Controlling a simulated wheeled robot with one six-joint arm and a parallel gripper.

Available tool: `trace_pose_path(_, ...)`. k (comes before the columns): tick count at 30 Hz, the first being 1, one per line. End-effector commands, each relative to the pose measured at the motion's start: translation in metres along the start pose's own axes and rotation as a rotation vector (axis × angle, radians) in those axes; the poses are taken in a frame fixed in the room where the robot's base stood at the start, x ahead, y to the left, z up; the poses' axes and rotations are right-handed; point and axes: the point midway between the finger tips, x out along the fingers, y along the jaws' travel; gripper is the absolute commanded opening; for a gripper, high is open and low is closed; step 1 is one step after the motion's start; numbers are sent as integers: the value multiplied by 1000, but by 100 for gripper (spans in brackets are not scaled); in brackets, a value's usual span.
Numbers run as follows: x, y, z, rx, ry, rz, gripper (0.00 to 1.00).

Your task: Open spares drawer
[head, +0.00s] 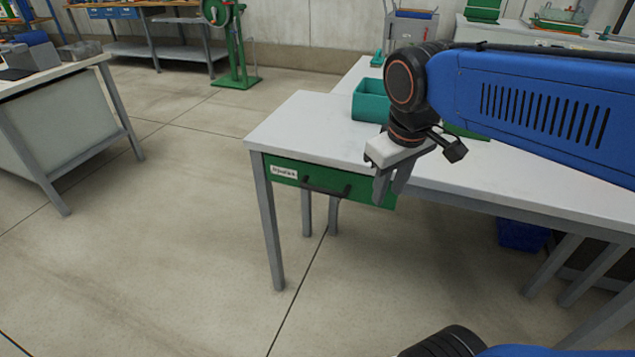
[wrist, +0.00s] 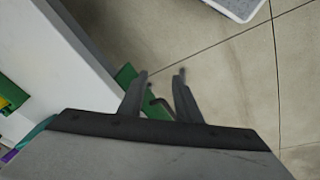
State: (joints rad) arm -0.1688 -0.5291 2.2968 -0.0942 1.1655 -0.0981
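The spares drawer (head: 290,173) has a green front with a white label at its left and sits under the white worktop's near end. Its front looks flush with the table frame, so it appears shut. A dark bar handle (head: 326,189) crosses the front; part of it shows between my fingers in the wrist view (wrist: 157,101). My gripper (head: 388,198) points down in front of the drawer's right end, to the right of the handle. In the wrist view the two fingertips (wrist: 164,73) are apart with nothing held. The gripper hides part of the drawer's right end.
A teal bin (head: 369,107) stands on the worktop (head: 308,128) behind my gripper. A blue bin (head: 521,236) sits under the table at right. Another bench (head: 55,130) stands at left. The floor (head: 175,240) before the drawer is clear.

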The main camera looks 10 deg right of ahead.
Motion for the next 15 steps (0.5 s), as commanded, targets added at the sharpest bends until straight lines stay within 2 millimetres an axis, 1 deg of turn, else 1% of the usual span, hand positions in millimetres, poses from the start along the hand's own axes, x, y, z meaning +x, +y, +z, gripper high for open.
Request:
trace_pose_path(1,-4,-2,-14,-41,-26,3,31)
trace_pose_path(8,-19,-16,-72,-218,-142,29,31)
trace_pose_path(15,-29,-42,-133,-396,-260,64,31)
